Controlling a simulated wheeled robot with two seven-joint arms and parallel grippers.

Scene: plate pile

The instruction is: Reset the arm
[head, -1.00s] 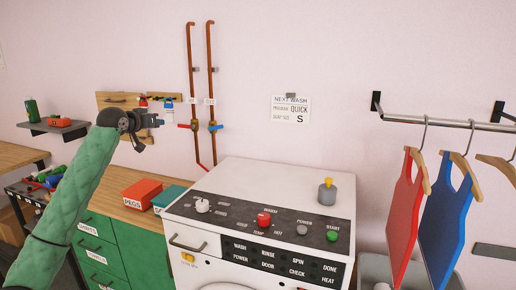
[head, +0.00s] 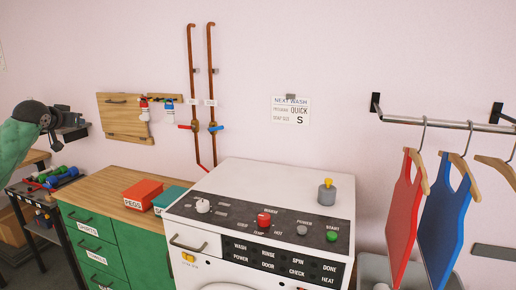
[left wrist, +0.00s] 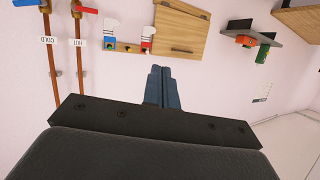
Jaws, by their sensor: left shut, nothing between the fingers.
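My left arm, in a green sleeve, comes in at the far left of the head view. My left gripper (head: 82,132) points right, in front of the wall and left of the wooden wall panel. In the left wrist view its two dark fingers (left wrist: 161,88) lie together, shut with nothing between them. It is in free air and I see it touch nothing. My right gripper is not in view.
A white washing machine (head: 262,182) stands in the middle. Left of it, a wooden-topped counter (head: 110,184) carries a red pegs box (head: 143,193). Copper pipes (head: 190,80) and a wooden panel (head: 125,118) are on the wall. Red (head: 404,215) and blue (head: 446,215) garment shapes hang at right.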

